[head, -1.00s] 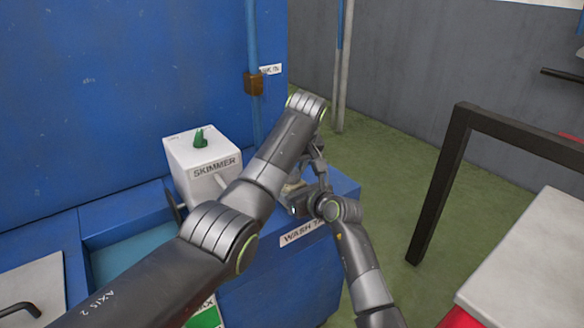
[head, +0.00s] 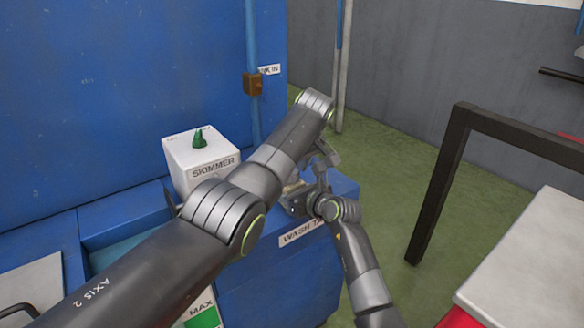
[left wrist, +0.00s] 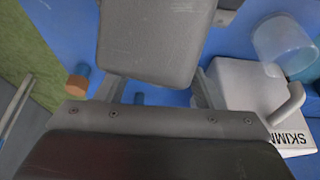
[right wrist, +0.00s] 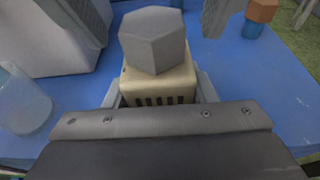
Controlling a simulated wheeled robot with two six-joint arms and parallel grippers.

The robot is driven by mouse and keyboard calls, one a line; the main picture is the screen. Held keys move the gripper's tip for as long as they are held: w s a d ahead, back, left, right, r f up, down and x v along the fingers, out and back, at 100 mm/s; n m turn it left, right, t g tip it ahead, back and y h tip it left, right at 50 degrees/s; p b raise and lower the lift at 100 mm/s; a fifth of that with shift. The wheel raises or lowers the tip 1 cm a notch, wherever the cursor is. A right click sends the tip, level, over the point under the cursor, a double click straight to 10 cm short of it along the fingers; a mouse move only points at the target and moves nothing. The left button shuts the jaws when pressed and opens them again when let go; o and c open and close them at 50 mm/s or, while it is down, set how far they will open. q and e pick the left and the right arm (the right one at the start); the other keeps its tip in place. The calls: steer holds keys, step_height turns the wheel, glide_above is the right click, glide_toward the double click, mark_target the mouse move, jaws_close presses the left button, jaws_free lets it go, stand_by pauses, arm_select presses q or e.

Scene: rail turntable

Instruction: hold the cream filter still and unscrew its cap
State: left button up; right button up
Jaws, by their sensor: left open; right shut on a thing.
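The cream filter (right wrist: 160,82) has a slotted front and a grey six-sided cap (right wrist: 155,40) on top. It stands upright in the right wrist view, between the fingers of my right gripper (right wrist: 157,92), which is shut on it. In the head view only a sliver of the filter (head: 292,187) shows. My left gripper (head: 324,160) is open and points down near my right gripper; its fingers show apart at the top of the right wrist view.
A white skimmer box (head: 199,160) with a green knob stands behind, left of the grippers, on the blue wash tank (head: 270,270). A clear jar (left wrist: 283,45) and an orange hex-capped part (left wrist: 77,84) are close by. A dark frame (head: 440,180) stands at the right.

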arm_select(q)
steer(key=shift+o, duration=0.5)
steer(key=shift+r, duration=2.05)
steer(key=m+h, duration=0.1)
steer(key=m, duration=0.1)
steer(key=m+h, duration=0.1)
steer(key=m, duration=0.2)
steer(key=shift+a+m+t, duration=0.15)
steer(key=shift+m+t, duration=0.15)
steer(key=shift+t, duration=0.1)
steer(key=m+h, duration=0.1)
steer(key=m, duration=0.2)
steer(key=m+h, duration=0.1)
steer(key=m, duration=0.2)
steer(key=shift+a+h, duration=0.1)
steer(key=shift+h, duration=0.2)
steer(key=shift+f+g, duration=0.1)
steer(key=shift+g, duration=0.2)
